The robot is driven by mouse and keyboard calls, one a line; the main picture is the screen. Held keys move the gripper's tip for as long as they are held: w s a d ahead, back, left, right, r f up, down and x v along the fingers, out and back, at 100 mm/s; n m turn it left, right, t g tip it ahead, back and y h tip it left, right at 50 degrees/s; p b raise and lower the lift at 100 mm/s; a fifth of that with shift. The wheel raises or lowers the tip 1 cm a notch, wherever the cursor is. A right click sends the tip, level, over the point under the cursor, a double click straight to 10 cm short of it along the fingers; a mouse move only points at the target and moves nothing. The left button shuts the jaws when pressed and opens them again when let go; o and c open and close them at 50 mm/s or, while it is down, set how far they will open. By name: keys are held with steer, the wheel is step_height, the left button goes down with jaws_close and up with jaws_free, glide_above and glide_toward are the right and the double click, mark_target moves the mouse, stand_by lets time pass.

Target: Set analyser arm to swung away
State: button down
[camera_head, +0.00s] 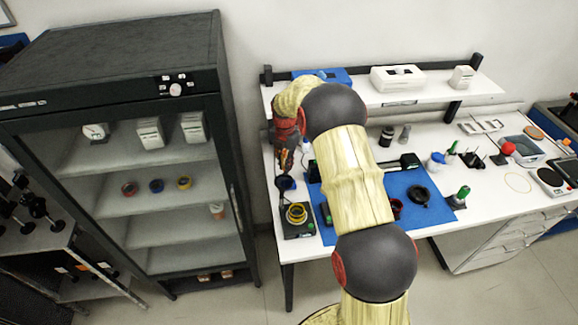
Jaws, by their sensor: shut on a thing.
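My gripper (285,172) is at the left end of the bench, pointing down, above a small dark round piece (287,184). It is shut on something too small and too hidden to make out. A black bar (398,164) with a green mark at its right end lies along the back of the blue mat (438,205). My arm covers its middle. I cannot tell for certain which part is the analyser arm or how it is turned.
A base with yellow rings (297,214) stands at the bench's front left corner. A black round piece (419,195) lies on the mat, with a green-topped piece (461,194) to its right. A shelf (440,92) runs behind. A dark cabinet (130,150) stands left.

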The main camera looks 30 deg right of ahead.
steer(key=shift+w+a+r, duration=0.1)
steer(key=shift+w+a, duration=0.05)
stand_by(0.4)
steer(key=c, duration=1.8)
jaws_free()
steer(key=shift+c, duration=0.2)
step_height(320, 180, up, 12)
steer(key=shift+f, duration=0.1)
